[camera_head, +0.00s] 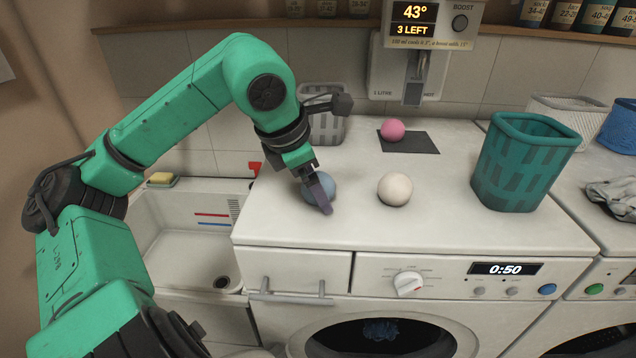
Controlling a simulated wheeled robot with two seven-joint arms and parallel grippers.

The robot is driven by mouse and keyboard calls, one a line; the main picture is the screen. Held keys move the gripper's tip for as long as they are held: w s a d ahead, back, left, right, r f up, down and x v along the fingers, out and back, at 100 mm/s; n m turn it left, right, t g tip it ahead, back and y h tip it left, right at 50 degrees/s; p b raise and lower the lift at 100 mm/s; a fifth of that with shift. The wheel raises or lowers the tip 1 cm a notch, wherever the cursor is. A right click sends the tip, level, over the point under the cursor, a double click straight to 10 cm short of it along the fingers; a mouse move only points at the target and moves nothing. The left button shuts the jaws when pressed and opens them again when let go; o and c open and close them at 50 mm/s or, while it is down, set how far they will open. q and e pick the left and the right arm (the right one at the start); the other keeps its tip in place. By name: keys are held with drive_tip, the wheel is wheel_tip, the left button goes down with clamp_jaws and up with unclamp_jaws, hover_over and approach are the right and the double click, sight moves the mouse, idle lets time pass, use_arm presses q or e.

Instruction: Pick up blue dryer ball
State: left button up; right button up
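The blue dryer ball (329,184) sits on the white washer top near its left edge, partly hidden by my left gripper. My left gripper (317,195) reaches down over the ball from above. One finger crosses in front of the ball, and its tip extends below it in the picture. The other finger is mostly hidden, so I cannot tell whether the fingers press on the ball. A white ball (395,189) lies to the right. A pink ball (393,130) rests on a dark mat (423,143) farther back. My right gripper is not in view.
A teal basket (522,165) stands at the right of the washer top (440,228). A grey basket (327,128) stands behind the blue ball. A dispenser (398,77) is on the back wall. A sink (190,258) lies to the left. The front-middle of the top is clear.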

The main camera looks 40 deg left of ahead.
use_arm(q)
drive_tip(key=c, duration=1.4)
